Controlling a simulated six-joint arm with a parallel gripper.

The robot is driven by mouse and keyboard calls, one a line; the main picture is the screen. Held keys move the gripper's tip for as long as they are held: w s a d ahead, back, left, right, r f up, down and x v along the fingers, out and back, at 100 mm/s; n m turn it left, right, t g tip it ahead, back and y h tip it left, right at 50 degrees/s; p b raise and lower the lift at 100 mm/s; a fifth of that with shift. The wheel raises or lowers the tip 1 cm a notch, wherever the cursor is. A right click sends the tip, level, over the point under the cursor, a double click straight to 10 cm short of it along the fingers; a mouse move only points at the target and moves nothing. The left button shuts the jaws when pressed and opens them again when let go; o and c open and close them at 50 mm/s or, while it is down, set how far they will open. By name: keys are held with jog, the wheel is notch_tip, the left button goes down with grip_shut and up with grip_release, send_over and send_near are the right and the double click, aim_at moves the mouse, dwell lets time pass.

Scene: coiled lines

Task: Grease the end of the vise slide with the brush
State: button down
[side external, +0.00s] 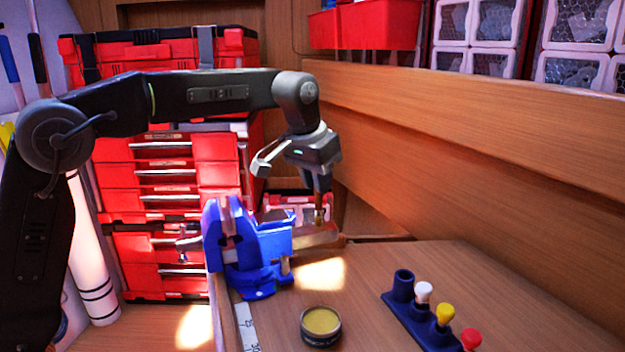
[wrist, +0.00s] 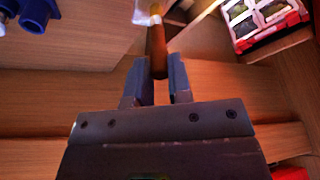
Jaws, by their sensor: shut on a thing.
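The blue vise (side external: 262,262) is clamped at the bench's left edge. My gripper (side external: 319,190) is above the slide's outer end and is shut on the brush (side external: 319,213), which points down. In the wrist view, my gripper (wrist: 160,82) has the brush's brown handle (wrist: 157,48) between its fingers. A pale, bright shape meets the brush tip at the top edge; I cannot tell whether they touch. The round grease tin (side external: 321,325), open with yellowish contents, stands at the bench front.
A dark blue holder (side external: 410,312) at the right has an empty socket and pieces with white, yellow and red tops; part of a blue holder shows in the wrist view (wrist: 36,14). Red tool drawers (side external: 175,175) stand behind the vise. A wooden wall (side external: 470,150) bounds the bench.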

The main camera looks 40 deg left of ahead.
jog(key=shift+w+d, duration=0.1)
jog(key=shift+w, duration=0.05)
jog(key=shift+w+d, duration=0.3)
jog(key=shift+w, duration=0.3)
jog(key=shift+w+d, duration=0.1)
jog(key=shift+w, duration=0.1)
dwell(0.4)
jog(key=shift+s, duration=0.2)
jog(key=shift+s+a, duration=0.35)
jog(key=shift+s, duration=0.1)
jog(key=shift+s, duration=0.1)
jog(key=shift+s+a, duration=0.3)
jog(key=shift+s, duration=0.25)
jog(key=shift+s+a, duration=0.1)
jog(key=shift+s, duration=0.1)
dwell(0.3)
